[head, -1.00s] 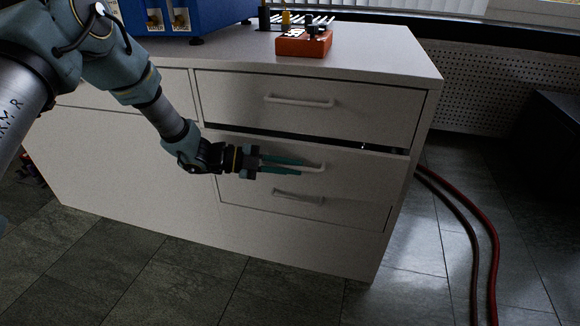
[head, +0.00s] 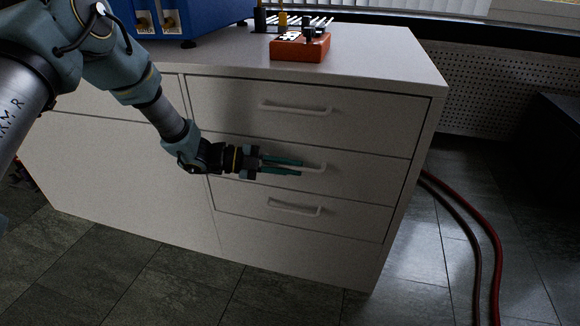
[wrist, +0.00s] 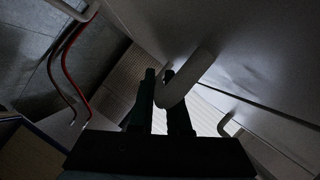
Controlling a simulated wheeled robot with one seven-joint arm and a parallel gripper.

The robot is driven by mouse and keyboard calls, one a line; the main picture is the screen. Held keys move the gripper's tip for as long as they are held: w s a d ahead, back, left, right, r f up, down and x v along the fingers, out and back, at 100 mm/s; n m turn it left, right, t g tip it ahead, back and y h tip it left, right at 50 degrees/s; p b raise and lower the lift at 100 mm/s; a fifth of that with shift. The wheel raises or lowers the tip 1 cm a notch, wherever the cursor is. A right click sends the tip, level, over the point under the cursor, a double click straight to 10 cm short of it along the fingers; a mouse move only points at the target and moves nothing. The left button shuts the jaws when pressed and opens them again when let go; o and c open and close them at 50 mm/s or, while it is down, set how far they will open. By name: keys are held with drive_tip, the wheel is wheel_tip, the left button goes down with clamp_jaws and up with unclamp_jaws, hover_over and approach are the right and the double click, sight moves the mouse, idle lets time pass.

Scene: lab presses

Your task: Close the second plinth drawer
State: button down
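The plinth cabinet (head: 130,170) has a column of three drawers on its right side. The second drawer (head: 370,178) is the middle one, and its front now looks flush with the fronts around it. Its pale bar handle (head: 318,168) runs between my fingers; the handle also shows in the wrist view (wrist: 190,76). My gripper (head: 302,168) points right along the drawer front, its two teal fingers closed about the handle, one above and one below. In the wrist view the dark fingers (wrist: 163,90) lie on both sides of the bar, which partly hides one.
The top drawer (head: 230,105) and the bottom drawer (head: 350,215) look shut. An orange box (head: 300,48) and a blue device (head: 200,15) stand on the cabinet top. Red hoses (head: 480,225) lie on the floor to the right. The front floor is clear.

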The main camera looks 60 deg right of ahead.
drive_tip(key=c, duration=0.9)
unclamp_jaws()
drive_tip(key=shift+d, duration=0.2)
drive_tip(key=p+v, duration=0.1)
drive_tip(key=v, duration=1)
drive_tip(key=shift+w, duration=0.15)
